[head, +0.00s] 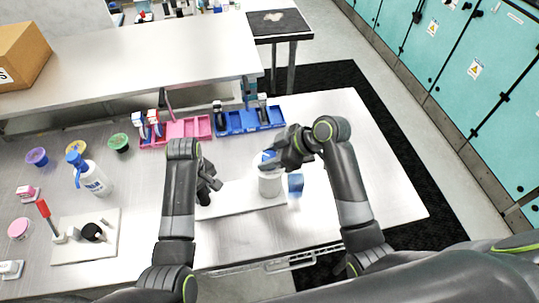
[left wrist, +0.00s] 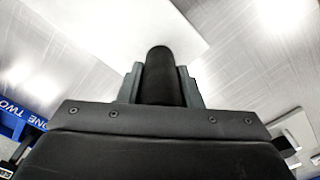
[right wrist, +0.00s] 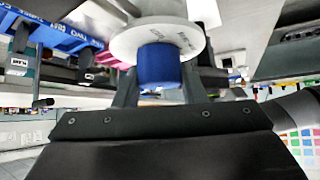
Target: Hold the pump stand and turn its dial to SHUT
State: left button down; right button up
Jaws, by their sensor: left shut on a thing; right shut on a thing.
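The pump stand has a white base plate (head: 235,198), a white cylinder (head: 270,184) at its right end and a dark post at its left end. A blue dial (head: 266,157) sits on top of the cylinder. In the left wrist view my left gripper (left wrist: 160,85) is shut on the dark post (left wrist: 161,72). My right gripper (head: 276,161) is shut on the dial. In the right wrist view the blue dial (right wrist: 158,68) is between the fingers, against a white disc (right wrist: 140,38) with small lettering I cannot read. The dial's setting is unclear.
A blue block (head: 295,184) stands right of the cylinder. Pink (head: 190,128) and blue (head: 237,121) trays lie behind. A blue-topped bottle (head: 94,180), several small pots and another white plate (head: 107,245) with a red-handled part are at left. The table's right end is clear.

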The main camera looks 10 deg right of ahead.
aim_at(271, 155)
jog(key=n+g+y, duration=0.1)
jog(key=n+g, duration=0.2)
jog(key=n, duration=0.1)
jog(key=shift+n+g, duration=0.3)
jog(key=n+g, duration=0.3)
jog(key=n, duration=0.1)
jog(key=shift+n+g+h, duration=0.3)
jog(key=o, duration=1)
jog(key=v, duration=0.5)
jog(key=shift+d, duration=0.1)
jog(key=w+d, duration=0.4)
jog(key=d, duration=0.7)
